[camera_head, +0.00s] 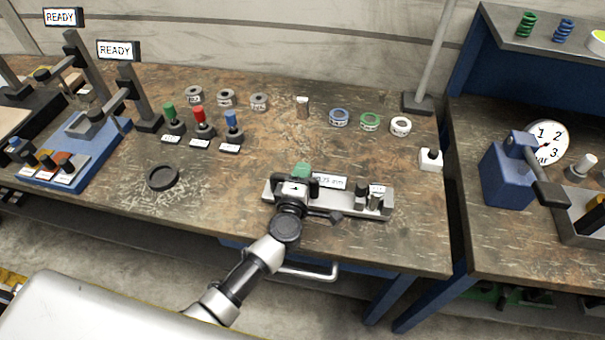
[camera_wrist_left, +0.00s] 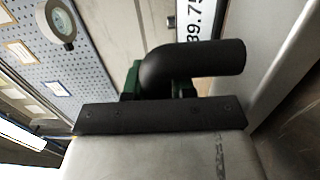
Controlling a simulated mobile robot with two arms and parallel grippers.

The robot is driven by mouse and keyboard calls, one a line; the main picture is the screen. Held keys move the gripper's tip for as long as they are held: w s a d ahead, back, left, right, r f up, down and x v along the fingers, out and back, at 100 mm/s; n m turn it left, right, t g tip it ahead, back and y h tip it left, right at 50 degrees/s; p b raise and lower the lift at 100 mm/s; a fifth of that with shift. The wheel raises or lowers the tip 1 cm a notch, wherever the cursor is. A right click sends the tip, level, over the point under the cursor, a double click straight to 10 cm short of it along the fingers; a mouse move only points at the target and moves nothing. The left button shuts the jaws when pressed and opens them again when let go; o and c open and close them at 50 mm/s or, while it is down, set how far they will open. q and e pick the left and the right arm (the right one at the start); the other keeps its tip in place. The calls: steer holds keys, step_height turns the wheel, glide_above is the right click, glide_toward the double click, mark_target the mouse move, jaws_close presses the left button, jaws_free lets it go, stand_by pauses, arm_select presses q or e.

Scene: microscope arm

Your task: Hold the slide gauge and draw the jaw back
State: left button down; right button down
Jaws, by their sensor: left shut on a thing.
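The slide gauge (camera_head: 335,193) is a grey metal bar lying near the front edge of the wooden bench. It has a white readout ending in "75 mm" (camera_head: 331,182), a green part (camera_head: 302,169) at its left end and dark and metal posts (camera_head: 367,198) towards its right end. My left gripper (camera_head: 299,184) is over the left end, shut on the green part, and hides some of it. In the left wrist view, the green part (camera_wrist_left: 131,80) shows behind a dark finger, beside the readout (camera_wrist_left: 213,18). My right gripper is in no view.
Behind the gauge stand several small rings and a metal cylinder (camera_head: 302,107). Green, red and blue handles (camera_head: 201,122) stand to the left, near a dark round dish (camera_head: 163,177). A white button box (camera_head: 430,160) is at the right.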

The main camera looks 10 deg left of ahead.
arm_select(q)
steer(key=shift+f+b, duration=0.35)
steer(key=shift+b, duration=0.2)
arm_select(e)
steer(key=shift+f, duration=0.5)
arm_select(q)
steer(key=shift+f, duration=0.25)
steer(key=shift+r, duration=0.15)
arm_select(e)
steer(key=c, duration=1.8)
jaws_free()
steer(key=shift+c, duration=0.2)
